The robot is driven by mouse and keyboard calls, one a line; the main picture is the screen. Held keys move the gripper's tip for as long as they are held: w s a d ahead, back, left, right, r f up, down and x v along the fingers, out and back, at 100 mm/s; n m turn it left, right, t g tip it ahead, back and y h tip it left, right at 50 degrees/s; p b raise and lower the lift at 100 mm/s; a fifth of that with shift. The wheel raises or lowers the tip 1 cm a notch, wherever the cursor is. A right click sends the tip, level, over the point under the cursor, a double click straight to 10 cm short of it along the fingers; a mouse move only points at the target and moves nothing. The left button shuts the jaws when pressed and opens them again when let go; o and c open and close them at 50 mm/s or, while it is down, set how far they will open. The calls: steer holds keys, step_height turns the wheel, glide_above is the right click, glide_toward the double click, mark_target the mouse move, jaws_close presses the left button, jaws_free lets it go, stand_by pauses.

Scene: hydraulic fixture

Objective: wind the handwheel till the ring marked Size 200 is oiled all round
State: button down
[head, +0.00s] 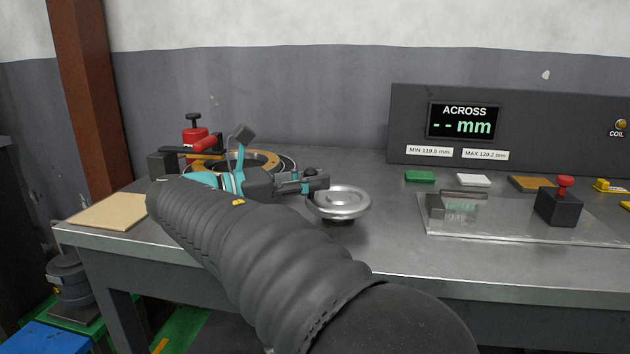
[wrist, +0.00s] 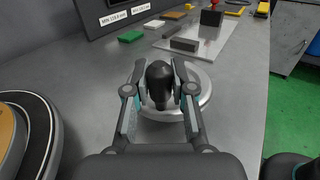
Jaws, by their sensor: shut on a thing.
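The silver handwheel (head: 347,207) lies flat at the middle of the bench. It also shows in the wrist view (wrist: 203,98). My gripper (head: 312,178) is at the wheel's far left side. In the wrist view my gripper (wrist: 160,84) has its two fingers closed on the wheel's upright black knob (wrist: 159,76). An orange-brown ring (head: 263,156) lies on a dark round base to the left, partly hidden behind my arm. Its edge shows at the left of the wrist view (wrist: 5,138). No Size 200 mark or oil film can be made out.
A red device (head: 195,135) with a black knob stands by the ring. A dark panel (head: 530,105) at the back reads "ACROSS -- mm". A clear plate (head: 500,225) carries a black block with a red knob (head: 558,206). Coloured blocks lie behind it. A tan board (head: 108,211) lies front left.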

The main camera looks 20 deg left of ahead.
steer(key=shift+h, duration=0.3)
steer(key=c, duration=1)
jaws_free()
step_height(320, 180, up, 10)
steer(key=shift+w, duration=0.1)
